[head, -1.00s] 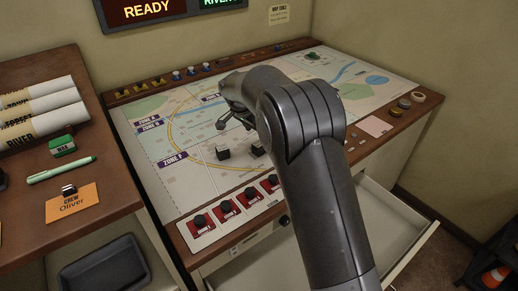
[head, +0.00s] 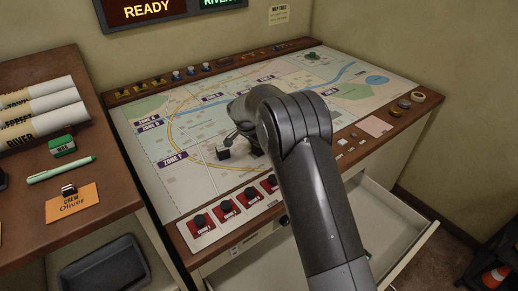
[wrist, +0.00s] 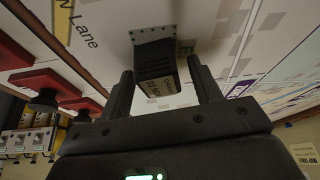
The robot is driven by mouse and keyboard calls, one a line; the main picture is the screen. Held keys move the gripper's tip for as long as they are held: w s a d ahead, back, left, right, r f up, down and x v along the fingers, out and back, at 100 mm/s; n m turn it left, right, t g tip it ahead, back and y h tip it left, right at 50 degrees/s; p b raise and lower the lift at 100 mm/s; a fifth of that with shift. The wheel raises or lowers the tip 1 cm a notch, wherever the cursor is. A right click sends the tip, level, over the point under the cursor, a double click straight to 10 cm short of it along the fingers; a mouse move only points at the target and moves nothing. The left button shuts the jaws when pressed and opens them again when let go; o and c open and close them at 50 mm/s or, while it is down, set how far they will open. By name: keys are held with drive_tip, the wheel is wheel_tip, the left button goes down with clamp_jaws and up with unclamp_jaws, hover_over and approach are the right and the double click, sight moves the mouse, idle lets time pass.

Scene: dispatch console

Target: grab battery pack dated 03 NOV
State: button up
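Two small black battery packs sit on the map table (head: 190,185). The left pack (head: 223,153) stands clear on the map. The right pack (head: 256,152) is partly hidden by my arm and gripper (head: 243,142), which is low over it. In the wrist view, my gripper (wrist: 160,68) is open, with one black pack (wrist: 156,62) between its two fingers. A narrow gap shows on each side of the pack.
A row of red switch blocks (head: 225,210) lines the table's front edge. An open drawer (head: 400,225) juts out below. A side desk at left holds rolled maps (head: 45,113), a green marker (head: 60,170) and an orange crew card (head: 72,205).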

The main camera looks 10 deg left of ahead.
drive_tip(key=c, duration=1)
drive_tip(key=shift+r, duration=0.1)
